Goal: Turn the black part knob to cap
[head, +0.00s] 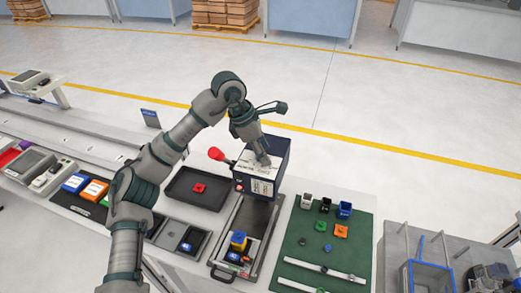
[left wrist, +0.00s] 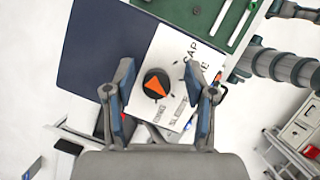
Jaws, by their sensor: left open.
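The black part knob (left wrist: 156,84) is round with an orange triangle on its face. It sits on a white label panel with printed words around it, and CAP (left wrist: 190,52) is readable at the upper right of the knob. The panel tops a dark blue box (head: 282,148) in the head view. My left gripper (head: 264,160) is above this panel, pointing down, and hides the knob there. In the left wrist view its open fingers (left wrist: 160,95) stand on either side of the knob, with visible gaps. My right gripper is not in view.
A red ball-ended lever (head: 216,154) sticks out left of the box. A black tray (head: 180,188) with a red part lies left. A green mat (head: 310,268) with small coloured blocks lies right. A dark tray (head: 262,215) with stacked parts lies in front of the box.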

